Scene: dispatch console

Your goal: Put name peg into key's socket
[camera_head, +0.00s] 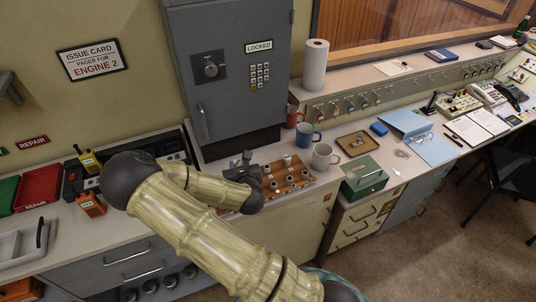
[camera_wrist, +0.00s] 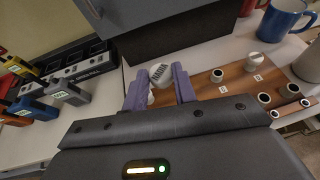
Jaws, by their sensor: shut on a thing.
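My gripper (camera_wrist: 157,84) has purple fingers and is shut on a white name peg (camera_wrist: 161,72) with dark lettering on its top. The lettering is too small to read. The peg is at the left end of the brown wooden peg board (camera_wrist: 236,88); I cannot tell whether it touches the board. In the head view my gripper (camera_head: 243,164) is at the left end of the board (camera_head: 300,187), partly hidden by my arm. Several dark-mouthed sockets, such as one socket (camera_wrist: 217,75), stand on the board. Another white peg (camera_wrist: 254,60) stands at its back edge.
A grey locked key cabinet (camera_head: 228,75) rises close behind my gripper. Red, blue and white mugs stand beyond the board, including a blue mug (camera_head: 306,135). Several coloured keys (camera_head: 364,103) hang along the shelf front. Radios and a charger (camera_wrist: 75,70) are at the left.

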